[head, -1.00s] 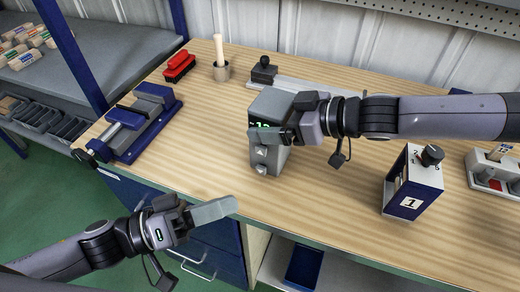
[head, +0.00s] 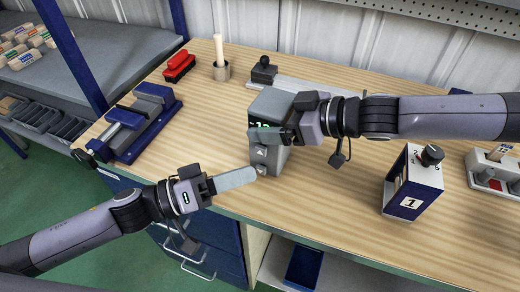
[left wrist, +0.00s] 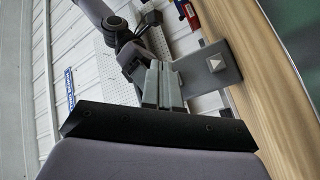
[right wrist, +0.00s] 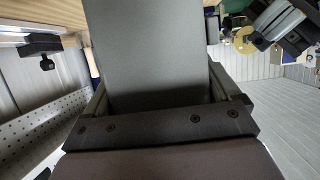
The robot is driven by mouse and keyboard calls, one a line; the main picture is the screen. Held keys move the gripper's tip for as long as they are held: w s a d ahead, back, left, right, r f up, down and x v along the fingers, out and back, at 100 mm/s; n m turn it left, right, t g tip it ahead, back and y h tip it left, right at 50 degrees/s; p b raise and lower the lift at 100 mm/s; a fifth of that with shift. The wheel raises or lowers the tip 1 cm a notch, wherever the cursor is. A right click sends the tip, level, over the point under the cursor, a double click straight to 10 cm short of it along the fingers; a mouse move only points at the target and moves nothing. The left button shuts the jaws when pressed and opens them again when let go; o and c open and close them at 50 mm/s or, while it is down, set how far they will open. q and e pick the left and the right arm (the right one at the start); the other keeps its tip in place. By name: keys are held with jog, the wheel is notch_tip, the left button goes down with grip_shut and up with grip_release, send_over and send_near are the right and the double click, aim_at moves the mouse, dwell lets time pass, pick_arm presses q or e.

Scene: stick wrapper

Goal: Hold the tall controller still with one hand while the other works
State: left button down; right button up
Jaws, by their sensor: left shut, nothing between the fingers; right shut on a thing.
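The tall controller (head: 268,106) is a grey upright box on the wooden bench, with a green lit display and pale pointed buttons on its front. My right gripper (head: 292,119) is shut on its upper part from the right, hiding part of the box and display. In the right wrist view the controller (right wrist: 150,50) fills the space between the fingers. My left gripper (head: 243,176) is shut and empty, its tips close in front of the lower button (head: 262,170). In the left wrist view the fingers (left wrist: 161,82) point towards the controller's face (left wrist: 208,72); whether they touch is unclear.
A blue-white box marked 1 (head: 412,182) and a white tray (head: 492,172) stand to the right. The bench front between is clear.

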pick_arm(q)
jog(key=shift+w+d, duration=0.35)
jog(key=shift+w, duration=0.55)
dwell(1.4)
jog(key=shift+w+d, duration=0.15)
jog(key=shift+w, duration=0.25)
jog(key=shift+w+d, duration=0.2)
jog(key=shift+w, duration=0.25)
dwell(0.7)
jog(key=shift+s, duration=0.1)
jog(key=shift+s+a, duration=0.35)
jog(key=shift+s, duration=0.45)
jog(key=shift+s+a, duration=0.3)
jog(key=shift+s, duration=0.45)
jog(key=shift+s+a, duration=0.35)
jog(key=shift+s, duration=0.45)
jog(key=shift+s+a, duration=0.3)
jog(key=shift+s, duration=0.45)
dwell(0.9)
